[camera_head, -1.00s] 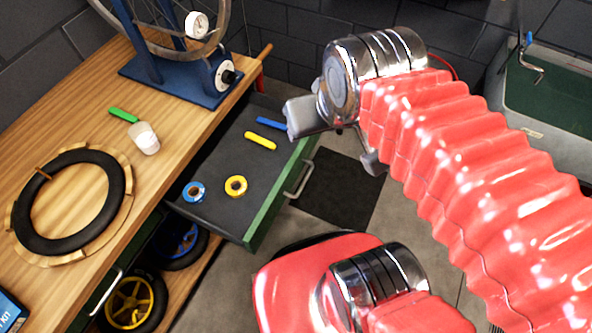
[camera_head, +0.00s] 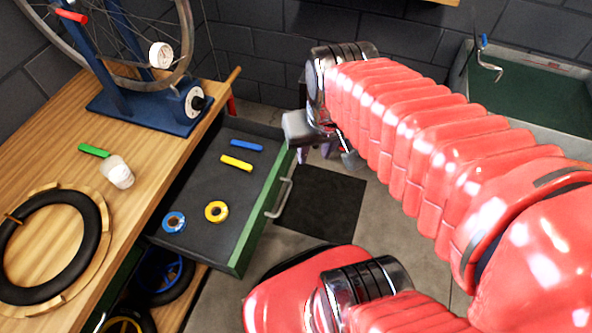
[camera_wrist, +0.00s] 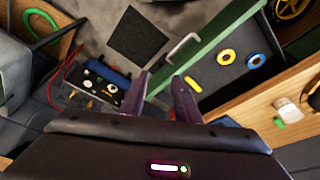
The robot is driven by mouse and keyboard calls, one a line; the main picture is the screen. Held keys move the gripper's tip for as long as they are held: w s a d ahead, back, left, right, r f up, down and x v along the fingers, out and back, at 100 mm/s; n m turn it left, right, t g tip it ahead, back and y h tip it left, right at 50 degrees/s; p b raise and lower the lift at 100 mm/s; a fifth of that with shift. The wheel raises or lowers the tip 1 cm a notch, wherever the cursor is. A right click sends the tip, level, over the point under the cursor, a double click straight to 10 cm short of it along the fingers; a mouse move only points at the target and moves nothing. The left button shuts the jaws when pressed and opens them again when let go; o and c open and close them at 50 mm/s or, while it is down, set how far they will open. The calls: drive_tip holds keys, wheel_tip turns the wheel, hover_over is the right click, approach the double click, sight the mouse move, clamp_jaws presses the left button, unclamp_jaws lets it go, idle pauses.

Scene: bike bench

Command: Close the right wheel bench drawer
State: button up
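The right wheel bench drawer is pulled out from the bench, with its green front (camera_head: 250,235) facing right; its dark tray holds small items. Its silver handle (camera_head: 281,198) shows on the front, and also in the wrist view (camera_wrist: 183,48). My gripper (camera_head: 315,156) is just beyond the far end of the drawer front, past the handle, partly hidden by my arm. In the wrist view my gripper (camera_wrist: 160,97) has two dark fingers apart, with nothing held between them. The green front (camera_wrist: 205,45) passes close beyond the fingers; I cannot tell whether they touch it.
Blue and yellow tape rolls and two small bars lie in the drawer. The wooden bench (camera_head: 60,170) carries a wheel stand (camera_head: 150,105), a black tyre (camera_head: 50,245), and a white cup (camera_head: 117,172). A dark mat (camera_head: 320,200) lies on the floor. A green-topped basin (camera_head: 530,90) stands at right.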

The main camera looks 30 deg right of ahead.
drive_tip(key=d+f+m+g, duration=0.1)
drive_tip(key=f, duration=0.1)
drive_tip(key=d+f, duration=0.1)
drive_tip(key=f, duration=0.1)
drive_tip(key=d+f+m+g+y, duration=0.1)
drive_tip(key=d+f, duration=0.1)
drive_tip(key=shift+s+d+f+m+g, duration=0.1)
drive_tip(key=shift+s+f+m+g, duration=0.15)
drive_tip(key=shift+s+m+g, duration=0.05)
clamp_jaws()
drive_tip(key=s+d+f+m+t+y, duration=0.1)
drive_tip(key=s+d+f+m+y, duration=0.1)
drive_tip(key=f+m+y, duration=0.65)
drive_tip(key=s+d+f+m+t+y, duration=0.15)
drive_tip(key=f+m+y, duration=0.35)
drive_tip(key=f, duration=0.7)
drive_tip(key=w+d+m+t+h, duration=0.1)
drive_tip(key=w+d+m+t, duration=0.4)
drive_tip(key=w+m+t, duration=0.3)
drive_tip(key=shift+f+t, duration=0.4)
drive_tip(key=shift+t, duration=0.45)
drive_tip(key=shift+d, duration=0.1)
